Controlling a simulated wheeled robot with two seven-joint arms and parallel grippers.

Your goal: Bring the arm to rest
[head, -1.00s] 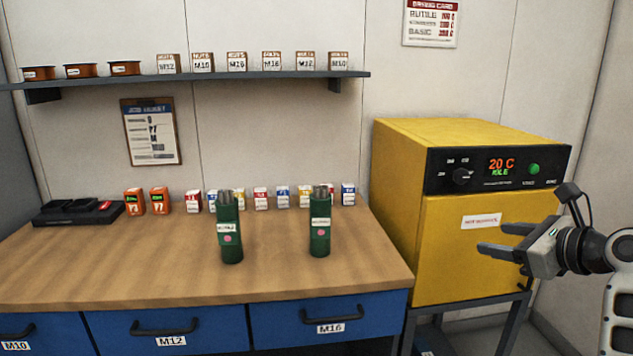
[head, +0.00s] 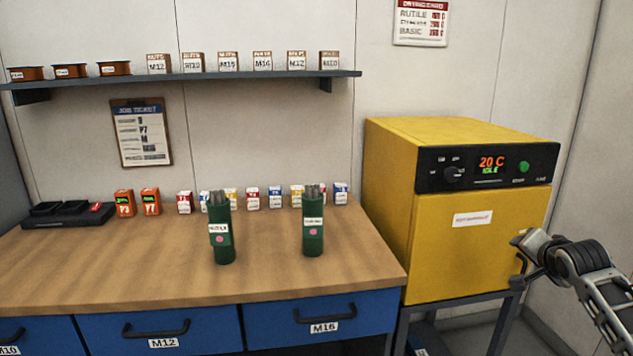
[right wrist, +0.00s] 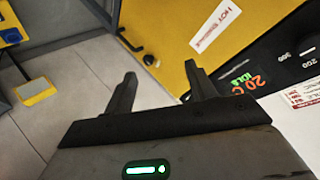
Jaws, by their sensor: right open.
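My right gripper (right wrist: 160,85) is open and empty in the right wrist view, its two dark fingers spread apart. In the head view my right gripper (head: 522,240) is in front of the yellow oven (head: 390,215), near the right side of its door. The oven door looks shut, and its display reads 20 C, IDLE. The oven also shows in the right wrist view (right wrist: 165,35), beyond the fingers. I cannot tell from the head view whether the fingers touch the door handle. My left gripper is not in view.
Two green canisters (head: 220,235) (head: 313,230) stand upright on the wooden bench (head: 110,265). Small boxes (head: 252,198), orange packs (head: 150,200) and a black charger (head: 68,214) line its back. A shelf (head: 200,77) hangs above. Floor is free right of the oven.

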